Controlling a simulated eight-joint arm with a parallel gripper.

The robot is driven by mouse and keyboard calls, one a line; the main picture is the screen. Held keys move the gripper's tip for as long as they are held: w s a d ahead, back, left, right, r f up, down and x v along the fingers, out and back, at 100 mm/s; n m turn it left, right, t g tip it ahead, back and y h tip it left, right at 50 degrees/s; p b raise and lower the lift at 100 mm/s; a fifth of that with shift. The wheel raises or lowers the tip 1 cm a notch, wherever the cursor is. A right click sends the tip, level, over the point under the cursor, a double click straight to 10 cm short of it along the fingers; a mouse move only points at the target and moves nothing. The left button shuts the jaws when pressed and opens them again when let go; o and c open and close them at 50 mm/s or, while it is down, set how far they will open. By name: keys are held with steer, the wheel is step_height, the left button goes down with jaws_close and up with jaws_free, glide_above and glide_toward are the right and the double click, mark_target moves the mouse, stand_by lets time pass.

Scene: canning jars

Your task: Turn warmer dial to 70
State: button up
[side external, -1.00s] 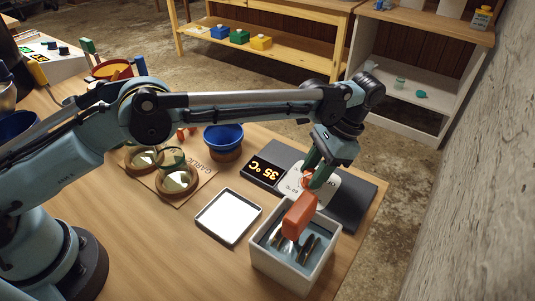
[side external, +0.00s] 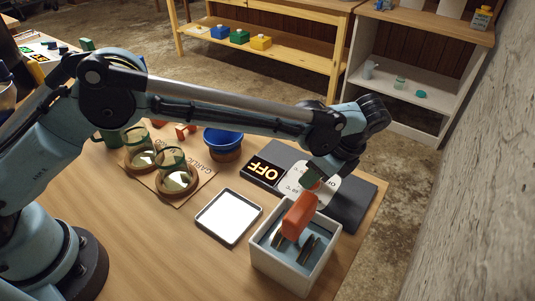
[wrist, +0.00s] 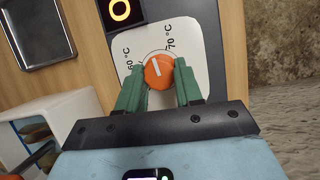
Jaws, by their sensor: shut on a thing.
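The warmer (side external: 350,207) is a dark grey slab at the table's right edge with a white dial plate (wrist: 190,50). Its display (side external: 263,171) reads OFF, upside down in the side view; only its first character shows in the wrist view. The orange dial (wrist: 158,71) has a white pointer line. In the wrist view, the 60 °C mark (wrist: 129,58) is left of the dial and the 70 °C mark (wrist: 170,39) is above right. My gripper (wrist: 159,79) is shut on the dial, a green finger on each side. The dial is hidden in the side view.
A white box (side external: 283,272) with dark pieces and an upright orange-red block (side external: 299,216) stands close to the warmer.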

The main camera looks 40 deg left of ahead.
steer(key=m+t, duration=0.1)
steer(key=m, duration=0.2)
steer(key=m+t, duration=0.1)
steer(key=m, duration=0.2)
steer(key=shift+s+h, duration=0.2)
steer(key=shift+h, duration=0.2)
stand_by(0.3)
steer(key=o, duration=1)
steer(key=shift+o, duration=0.2)
steer(key=v, duration=1.2)
steer(key=shift+s, duration=0.25)
steer(key=shift+a, duration=0.1)
